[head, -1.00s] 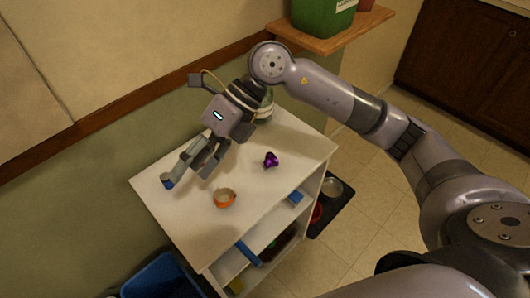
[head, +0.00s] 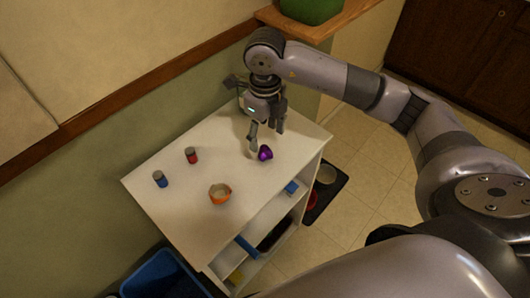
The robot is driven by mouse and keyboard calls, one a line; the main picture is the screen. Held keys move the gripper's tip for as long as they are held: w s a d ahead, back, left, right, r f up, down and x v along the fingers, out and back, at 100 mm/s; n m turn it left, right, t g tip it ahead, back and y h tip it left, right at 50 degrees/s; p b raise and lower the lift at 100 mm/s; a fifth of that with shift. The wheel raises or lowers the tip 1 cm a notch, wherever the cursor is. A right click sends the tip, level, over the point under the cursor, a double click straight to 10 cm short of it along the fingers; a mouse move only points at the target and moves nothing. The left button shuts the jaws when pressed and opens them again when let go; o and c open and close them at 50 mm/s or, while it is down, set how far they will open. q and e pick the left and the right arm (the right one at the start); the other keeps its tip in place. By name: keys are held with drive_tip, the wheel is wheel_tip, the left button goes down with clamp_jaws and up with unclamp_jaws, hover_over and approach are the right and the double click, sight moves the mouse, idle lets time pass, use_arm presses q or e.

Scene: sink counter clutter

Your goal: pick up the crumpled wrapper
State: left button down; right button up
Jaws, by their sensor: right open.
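The crumpled wrapper (head: 265,153) is a small shiny purple lump. It lies on the white counter top, toward its right edge. My right gripper (head: 267,138) is open and points down just above and behind the wrapper. One finger comes down close to the wrapper's left side; I cannot tell whether it touches. The other finger is farther right and higher in the picture. The wrapper shows almost whole. My left gripper is not in view.
An orange bowl (head: 220,193), a blue-based can (head: 160,179) and a red-based can (head: 191,155) stand on the white counter (head: 185,215). A wall rises behind. A blue bin (head: 165,277) is on the floor in front. The middle of the top is clear.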

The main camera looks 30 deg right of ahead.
sight(265, 150)
drive_tip(key=shift+f+p, duration=0.7)
drive_tip(key=shift+f, duration=2.75)
drive_tip(key=shift+c, duration=0.4)
drive_tip(key=shift+s, duration=0.1)
drive_tip(key=c, duration=0.9)
drive_tip(key=shift+o, duration=0.2)
